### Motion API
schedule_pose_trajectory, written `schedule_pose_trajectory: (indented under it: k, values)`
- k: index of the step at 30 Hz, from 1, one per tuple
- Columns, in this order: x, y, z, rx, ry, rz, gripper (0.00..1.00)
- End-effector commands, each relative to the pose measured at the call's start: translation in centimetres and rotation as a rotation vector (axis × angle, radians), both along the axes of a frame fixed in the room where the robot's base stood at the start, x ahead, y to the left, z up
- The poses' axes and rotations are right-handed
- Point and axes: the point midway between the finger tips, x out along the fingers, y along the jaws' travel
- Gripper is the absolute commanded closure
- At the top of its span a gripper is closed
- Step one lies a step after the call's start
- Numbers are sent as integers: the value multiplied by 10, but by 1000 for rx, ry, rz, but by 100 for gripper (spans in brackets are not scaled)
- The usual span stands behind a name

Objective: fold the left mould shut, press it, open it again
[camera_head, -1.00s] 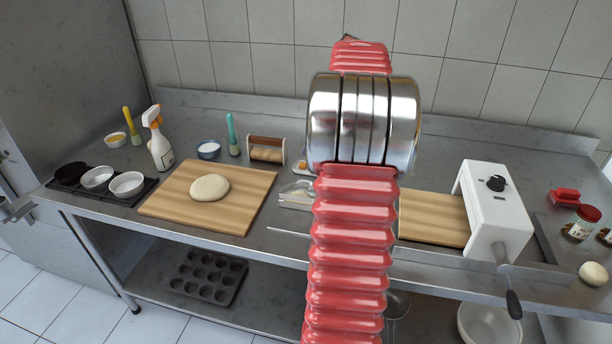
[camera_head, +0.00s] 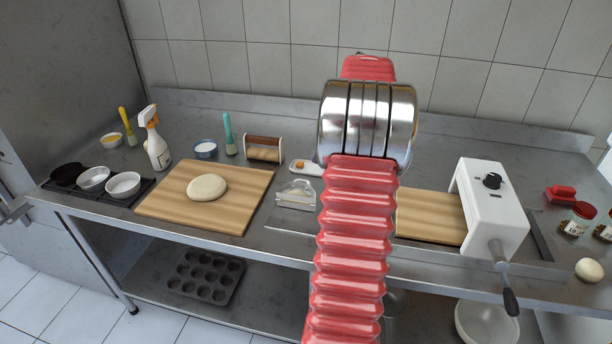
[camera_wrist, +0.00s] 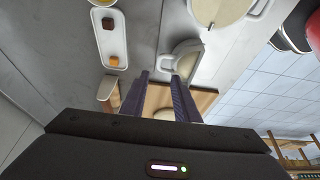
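The left mould (camera_head: 297,195) is a pale, whitish piece on the steel bench, just right of the board with the dough. In the wrist view it shows as a half-round shape with a small tab (camera_wrist: 186,60); I cannot tell whether it is fully folded or partly raised. A second, rounder pale mould (camera_wrist: 222,8) with a handle lies beyond it in the wrist view; my arm hides it in the head view. My gripper (camera_wrist: 159,76) has its two dark fingers apart, with nothing between them, near the left mould's tab. I cannot tell whether they touch.
A wooden board (camera_head: 158,205) with a dough round (camera_head: 207,187) lies to the left. A wood-handled tool (camera_head: 264,149) and a small white tray (camera_wrist: 113,52) with two small pieces are close by. A white press-like machine (camera_head: 490,205) stands on the right. The bench's front edge is near.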

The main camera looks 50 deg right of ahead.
Motion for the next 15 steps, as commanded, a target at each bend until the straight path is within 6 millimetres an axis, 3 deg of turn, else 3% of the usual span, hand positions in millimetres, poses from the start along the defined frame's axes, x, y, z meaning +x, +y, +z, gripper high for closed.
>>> schedule_pose_trajectory:
  k: [15]
  values:
    - [29,13,-75,2,1,2,72]
